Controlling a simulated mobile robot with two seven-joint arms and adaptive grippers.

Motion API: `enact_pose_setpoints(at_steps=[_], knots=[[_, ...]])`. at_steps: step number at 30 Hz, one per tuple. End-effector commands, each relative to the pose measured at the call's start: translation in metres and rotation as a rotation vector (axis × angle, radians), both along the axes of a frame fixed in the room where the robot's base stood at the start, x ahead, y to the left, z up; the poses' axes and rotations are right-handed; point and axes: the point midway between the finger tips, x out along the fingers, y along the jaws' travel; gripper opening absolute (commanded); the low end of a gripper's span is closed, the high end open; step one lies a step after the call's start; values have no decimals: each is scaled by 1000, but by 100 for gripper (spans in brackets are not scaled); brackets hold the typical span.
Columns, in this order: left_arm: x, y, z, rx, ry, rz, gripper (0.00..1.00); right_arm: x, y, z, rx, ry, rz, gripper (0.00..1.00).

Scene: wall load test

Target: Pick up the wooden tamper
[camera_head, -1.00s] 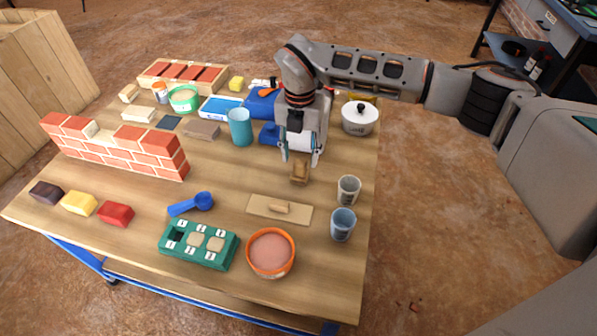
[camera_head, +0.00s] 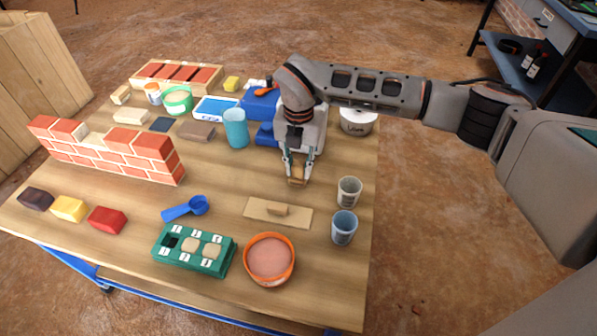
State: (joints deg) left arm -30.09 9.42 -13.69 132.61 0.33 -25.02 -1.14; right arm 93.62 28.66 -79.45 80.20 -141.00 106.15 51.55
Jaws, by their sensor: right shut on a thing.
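The wooden tamper (camera_head: 297,172) is a small brown wooden block with a grip, on the table right of the middle. My right gripper (camera_head: 296,177) comes down on it from above. Its fingers are shut on the tamper's upper part and partly hide it. The tamper looks upright; I cannot tell whether its base touches the table. My left gripper is not in view.
A wooden float (camera_head: 260,211), a grey cup (camera_head: 349,191) and a blue cup (camera_head: 344,227) stand nearby. The brick wall (camera_head: 105,150) is far left.

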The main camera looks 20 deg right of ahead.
Motion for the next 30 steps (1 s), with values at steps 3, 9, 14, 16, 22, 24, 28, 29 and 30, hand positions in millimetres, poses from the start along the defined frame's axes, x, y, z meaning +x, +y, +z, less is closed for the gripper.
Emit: enact_pose_setpoints(at_steps=[3, 9, 14, 16, 22, 24, 28, 29, 30], knots=[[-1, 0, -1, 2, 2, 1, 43, -1, 0, 0, 0, 3, 0, 2], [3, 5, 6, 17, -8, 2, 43, 1, 0, 28, -2, -6, -1, 2], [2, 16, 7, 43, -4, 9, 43, 2, 0, 71, -1, -13, 0, 2], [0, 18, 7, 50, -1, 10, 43, 2, 0, 92, -1, -15, 1, 2], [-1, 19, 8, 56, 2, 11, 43, 1, 1, 144, 0, -11, 1, 2], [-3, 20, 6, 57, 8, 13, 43, 0, 0, 159, -1, -9, 0, 2], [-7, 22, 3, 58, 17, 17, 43, 0, 0, 180, -1, -5, 1, 2], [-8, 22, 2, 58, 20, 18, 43, 0, 0, 184, -1, -4, 1, 2], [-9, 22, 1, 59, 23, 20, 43, 0, 0, 188, 0, -2, 0, 2]])
